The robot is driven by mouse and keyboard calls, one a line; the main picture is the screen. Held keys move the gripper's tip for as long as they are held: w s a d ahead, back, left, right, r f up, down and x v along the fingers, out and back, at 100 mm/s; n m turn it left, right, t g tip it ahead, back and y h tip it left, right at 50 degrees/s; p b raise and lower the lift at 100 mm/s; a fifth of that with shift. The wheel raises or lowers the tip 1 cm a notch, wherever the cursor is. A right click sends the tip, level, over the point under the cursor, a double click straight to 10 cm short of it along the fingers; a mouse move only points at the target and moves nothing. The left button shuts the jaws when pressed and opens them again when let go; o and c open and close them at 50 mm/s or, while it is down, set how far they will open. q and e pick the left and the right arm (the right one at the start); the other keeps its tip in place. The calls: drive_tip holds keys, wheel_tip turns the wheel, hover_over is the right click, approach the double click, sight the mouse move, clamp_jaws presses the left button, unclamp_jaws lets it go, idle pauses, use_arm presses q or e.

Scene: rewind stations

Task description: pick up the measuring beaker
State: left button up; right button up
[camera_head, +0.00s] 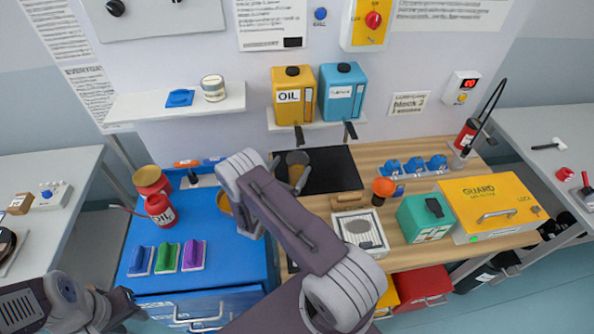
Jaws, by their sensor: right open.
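My right arm reaches up across the middle, and its gripper (288,173) is open at the left end of a black mat (335,170). An orange-yellow round vessel (224,203) stands on the blue cabinet, partly hidden behind my right wrist. No clear beaker with marks can be made out.
Oil tanks (293,96) sit on a shelf above.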

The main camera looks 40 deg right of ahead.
sight(301, 154)
drive_tip(key=shift+w+d+r, duration=0.2)
drive_tip(key=shift+w+d, duration=0.1)
drive_tip(key=shift+d, duration=0.3)
drive_tip(key=shift+w+d+f, duration=0.2)
drive_tip(key=shift+d, duration=0.35)
drive_tip(key=p+x, duration=0.1)
drive_tip(key=x, duration=0.1)
drive_tip(key=p+x, duration=0.1)
drive_tip(key=x, duration=0.1)
drive_tip(key=shift+s+r, duration=0.2)
drive_tip(key=shift+w+d, duration=0.2)
drive_tip(key=shift+d, duration=0.2)
drive_tip(key=shift+d+f, duration=0.15)
drive_tip(key=shift+d, duration=0.05)
drive_tip(key=shift+w, duration=0.1)
clamp_jaws()
